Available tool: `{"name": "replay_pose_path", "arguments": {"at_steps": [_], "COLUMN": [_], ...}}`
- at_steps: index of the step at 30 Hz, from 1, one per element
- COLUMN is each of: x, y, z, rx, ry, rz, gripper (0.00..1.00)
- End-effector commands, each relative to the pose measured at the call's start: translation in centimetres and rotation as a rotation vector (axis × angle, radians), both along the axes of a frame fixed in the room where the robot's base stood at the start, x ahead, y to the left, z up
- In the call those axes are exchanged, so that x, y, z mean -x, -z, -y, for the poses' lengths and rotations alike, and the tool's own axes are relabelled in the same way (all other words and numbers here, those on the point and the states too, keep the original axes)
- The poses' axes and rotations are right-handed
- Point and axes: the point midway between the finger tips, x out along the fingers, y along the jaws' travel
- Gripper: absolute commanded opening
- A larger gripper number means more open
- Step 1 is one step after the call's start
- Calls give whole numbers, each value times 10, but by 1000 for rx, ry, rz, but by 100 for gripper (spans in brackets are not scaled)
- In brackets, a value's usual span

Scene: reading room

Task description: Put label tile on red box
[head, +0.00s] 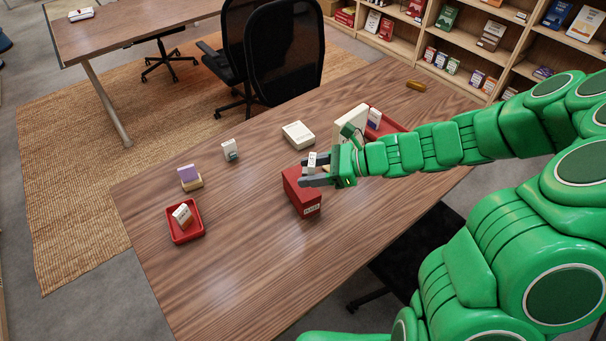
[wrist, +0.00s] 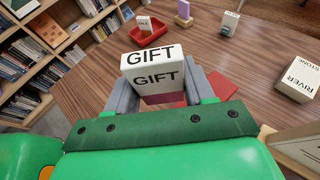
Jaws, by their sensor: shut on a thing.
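The label tile (head: 311,160) is a small white block held in my gripper (head: 315,175). In the wrist view the tile (wrist: 152,77) reads GIFT and sits between the two grey fingers (wrist: 165,90). My gripper is shut on it. The red box (head: 302,192) stands on the wooden table under the gripper, with a small white label on its near end. The tile is above the box's far part; the fingers hide whether it touches the top. Red parts of the box (wrist: 221,86) show behind the fingers in the wrist view.
A red tray (head: 171,235) holding a small block stands at the table's left. A purple-and-tan stack (head: 189,179), a small white block (head: 230,150) and a white RIVER STONE box (head: 298,134) stand farther back. A white upright panel (head: 350,123) is beside my wrist. The near-left tabletop is clear.

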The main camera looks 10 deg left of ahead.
Motion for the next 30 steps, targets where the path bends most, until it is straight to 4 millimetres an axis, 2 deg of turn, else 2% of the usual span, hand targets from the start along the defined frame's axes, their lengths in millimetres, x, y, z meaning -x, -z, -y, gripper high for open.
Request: {"name": "replay_pose_path", "arguments": {"at_steps": [6, 18, 30], "x": [-27, -57, -68], "y": [13, 55, 69], "z": [-11, -23, -28], "rx": [-1, 1, -1], "ry": [0, 0, 0], "rz": [0, -1, 0], "gripper": [22, 22, 22]}}
